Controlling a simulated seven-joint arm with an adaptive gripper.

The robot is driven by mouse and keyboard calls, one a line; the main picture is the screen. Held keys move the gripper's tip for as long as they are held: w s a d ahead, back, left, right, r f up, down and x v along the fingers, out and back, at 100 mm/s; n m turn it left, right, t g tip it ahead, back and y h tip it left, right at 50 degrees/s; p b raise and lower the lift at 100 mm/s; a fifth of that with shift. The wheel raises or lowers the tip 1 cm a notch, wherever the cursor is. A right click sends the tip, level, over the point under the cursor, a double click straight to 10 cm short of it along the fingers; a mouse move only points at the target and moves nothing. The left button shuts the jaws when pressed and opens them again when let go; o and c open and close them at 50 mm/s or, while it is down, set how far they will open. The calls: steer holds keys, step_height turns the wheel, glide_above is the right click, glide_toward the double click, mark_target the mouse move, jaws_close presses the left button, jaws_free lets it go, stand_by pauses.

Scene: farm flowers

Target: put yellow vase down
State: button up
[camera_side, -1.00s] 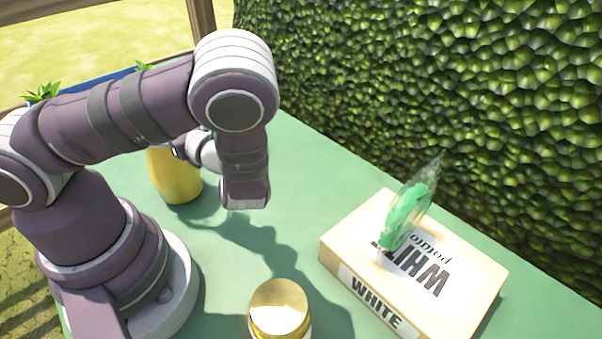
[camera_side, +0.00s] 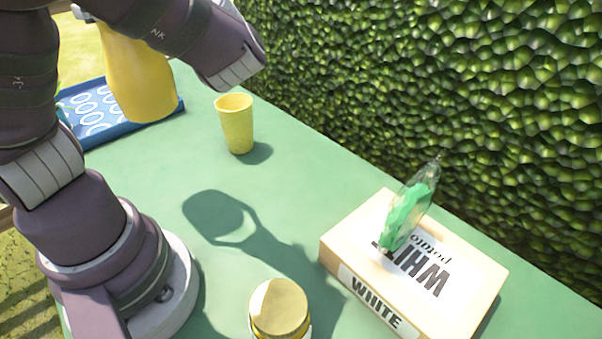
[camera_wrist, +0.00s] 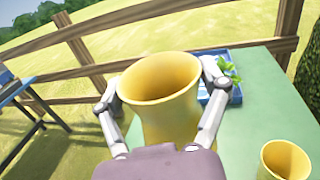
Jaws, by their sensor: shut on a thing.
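The yellow vase (camera_side: 140,80) is held up in the air, clear of the table, at the upper left of the side view. In the wrist view the vase (camera_wrist: 165,105) stands between the fingers with its wide mouth open toward the camera. My gripper (camera_wrist: 160,88) is shut on it, one finger on each side. In the side view my arm covers part of the vase's top and most of the gripper. The green table (camera_side: 300,200) lies below, with the vase's shadow on it.
A small yellow cup (camera_side: 236,125) stands near the table's back edge. A blue patterned tray (camera_side: 95,112) lies at the far left; in the wrist view it holds a green plant (camera_wrist: 229,70). A yellow-lidded jar (camera_side: 279,308) and a box (camera_side: 440,265) bearing a green glass item (camera_side: 408,215) stand in front.

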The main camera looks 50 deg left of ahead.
steer(key=w+a+f+m+t, duration=0.1)
steer(key=w+a+t, duration=0.1)
steer(key=a, duration=0.4)
steer(key=shift+w+a+f+m+t, duration=0.3)
steer(key=shift+w+a+f, duration=0.1)
steer(key=shift+w, duration=0.45)
steer(key=shift+m+t, duration=0.4)
steer(key=shift+t, duration=0.2)
steer(key=a+f, duration=0.2)
steer(key=s+a+f, duration=0.1)
steer(key=a+f, duration=0.3)
steer(key=f, duration=0.1)
steer(key=shift+s+a, duration=0.3)
steer(key=shift+a, duration=0.05)
steer(key=f, duration=0.8)
steer(key=shift+s+a+f, duration=0.1)
steer(key=shift+a+f, duration=0.1)
steer(key=shift+f, duration=0.2)
steer(key=shift+f, duration=0.1)
steer(key=o, duration=1.2)
